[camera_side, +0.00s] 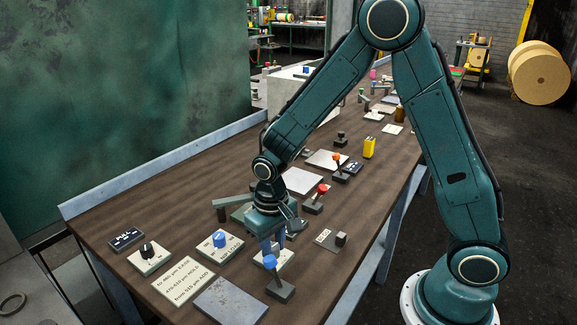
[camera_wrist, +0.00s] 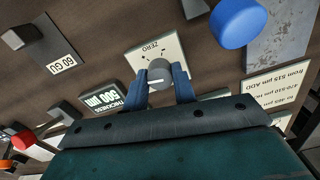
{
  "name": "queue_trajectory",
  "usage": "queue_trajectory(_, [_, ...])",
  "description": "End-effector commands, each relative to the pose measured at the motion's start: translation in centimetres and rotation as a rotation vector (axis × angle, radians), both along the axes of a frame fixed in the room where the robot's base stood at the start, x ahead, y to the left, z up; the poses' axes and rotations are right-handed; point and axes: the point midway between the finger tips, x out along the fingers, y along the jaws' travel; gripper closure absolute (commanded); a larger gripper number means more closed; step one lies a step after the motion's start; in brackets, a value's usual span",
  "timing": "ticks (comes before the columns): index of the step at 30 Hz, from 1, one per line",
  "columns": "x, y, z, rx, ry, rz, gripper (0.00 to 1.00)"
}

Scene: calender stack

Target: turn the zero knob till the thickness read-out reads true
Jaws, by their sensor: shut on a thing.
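In the wrist view, the zero knob (camera_wrist: 160,72) is a round grey knob with a white pointer mark. It sits on a pale plate marked ZERO (camera_wrist: 136,57) with small dark tick marks around it. My gripper (camera_wrist: 160,80) has its two blue fingers on either side of the knob, shut on it. In the side view my gripper (camera_side: 272,246) points down over the pale plate, and the knob is hidden by the fingers. The thickness read-out (camera_wrist: 101,99) shows 500 µm, beside the zero plate at its left in the wrist view.
A blue-ball lever (camera_side: 270,262) stands close in front of my gripper. A printed card (camera_side: 183,281) lists µm ranges with HOLD and ADD. A plate with a blue knob (camera_side: 219,240), a red-ball lever (camera_side: 322,188) and a 60 GU plate (camera_wrist: 63,63) stand around.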

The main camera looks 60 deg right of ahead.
Motion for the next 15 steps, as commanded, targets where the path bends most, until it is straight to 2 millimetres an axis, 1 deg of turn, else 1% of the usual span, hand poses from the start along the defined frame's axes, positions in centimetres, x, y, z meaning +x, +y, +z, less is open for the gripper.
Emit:
queue_trajectory(5, [0.01, 0.01, 0.04, 0.0, 0.0, 0.001, 0.96])
queue_trajectory(6, [0.01, 0.01, 0.04, 0.0, 0.0, 0.001, 0.68])
queue_trajectory(8, [0.01, 0.01, 0.04, 0.0, 0.0, 0.002, 0.56])
queue_trajectory(9, [0.01, 0.01, 0.03, 0.0, 0.0, 0.002, 0.52])
queue_trajectory(15, [0.0, 0.0, 0.02, 0.0, 0.0, 0.002, 0.52])
